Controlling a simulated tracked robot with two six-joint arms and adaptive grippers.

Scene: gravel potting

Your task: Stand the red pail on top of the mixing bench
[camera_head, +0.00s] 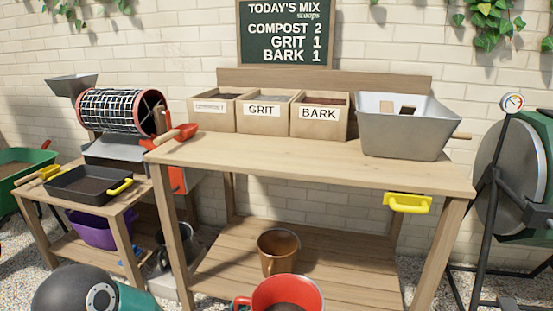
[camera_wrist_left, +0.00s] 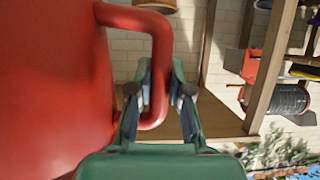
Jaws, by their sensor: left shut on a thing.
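The red pail (camera_head: 318,299) is upright at the bottom edge of the head view, in front of the mixing bench (camera_head: 310,165). Its lower part is cut off, and its dark inside shows only partly. In the left wrist view the pail (camera_wrist_left: 50,80) fills the left side. My left gripper (camera_wrist_left: 158,92) is shut on the pail's red side handle, with a finger on each side of it. In the head view the gripper itself is out of frame; only my left arm shows at the bottom left. My right gripper is not in view.
Along the bench's back stand compost, grit (camera_head: 263,113) and bark bins and a grey tub (camera_head: 400,137). A red scoop (camera_head: 184,133) lies at its left end. The front middle of the top is clear. A brown pot (camera_head: 278,247) stands on the lower shelf.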

